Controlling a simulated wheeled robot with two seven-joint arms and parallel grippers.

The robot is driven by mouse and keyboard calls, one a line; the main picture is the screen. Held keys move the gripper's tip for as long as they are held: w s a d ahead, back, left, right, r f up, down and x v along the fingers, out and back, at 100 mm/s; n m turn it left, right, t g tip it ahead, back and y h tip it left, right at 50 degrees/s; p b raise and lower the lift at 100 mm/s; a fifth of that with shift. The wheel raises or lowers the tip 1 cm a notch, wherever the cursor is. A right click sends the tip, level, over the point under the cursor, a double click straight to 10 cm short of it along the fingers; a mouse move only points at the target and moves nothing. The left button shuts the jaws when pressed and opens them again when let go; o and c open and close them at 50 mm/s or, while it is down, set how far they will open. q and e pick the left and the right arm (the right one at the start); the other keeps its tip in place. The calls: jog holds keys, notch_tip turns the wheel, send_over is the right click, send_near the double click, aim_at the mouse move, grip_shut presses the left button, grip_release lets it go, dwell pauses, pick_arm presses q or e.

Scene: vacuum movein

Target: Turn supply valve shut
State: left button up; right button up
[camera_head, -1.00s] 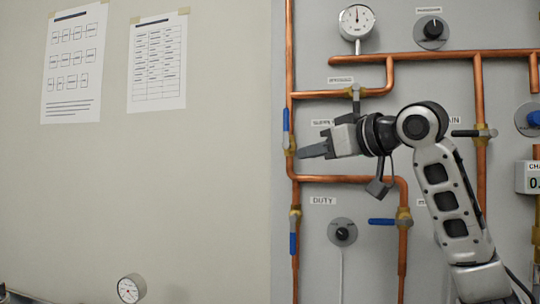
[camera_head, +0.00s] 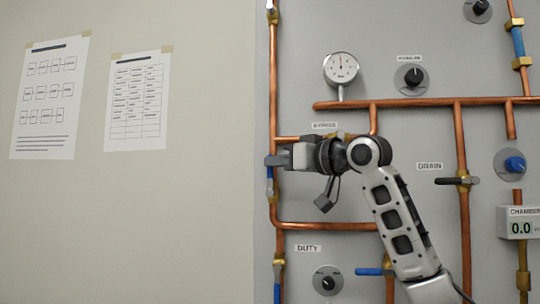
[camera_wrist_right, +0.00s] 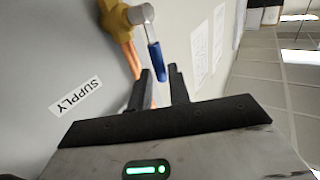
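The supply valve has a brass body (camera_wrist_right: 115,18) and a lever with a blue grip (camera_wrist_right: 155,62), seen close in the right wrist view. In the head view the blue grip (camera_head: 270,174) lies upright along the left copper pipe, partly covered by my right gripper (camera_head: 271,161). In the wrist view the two dark fingers of my right gripper (camera_wrist_right: 160,72) are apart, with the end of the blue grip showing between them. I cannot tell whether they touch it. The SUPPLY label (camera_wrist_right: 76,97) shows in the wrist view. My left gripper is not in view.
Copper pipes (camera_head: 400,104) run across the grey panel. Other fittings are the DRAIN valve (camera_head: 463,180), a blue-handled valve (camera_head: 370,271) and a pressure gauge (camera_head: 340,67). Two paper sheets (camera_head: 137,100) hang on the bare wall at left.

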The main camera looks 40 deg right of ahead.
aim_at(270, 177)
jog(key=shift+w+a+p, duration=0.1)
jog(key=shift+w+p, duration=0.25)
jog(key=shift+w, duration=1.15)
jog(key=shift+c, duration=0.3)
grip_shut()
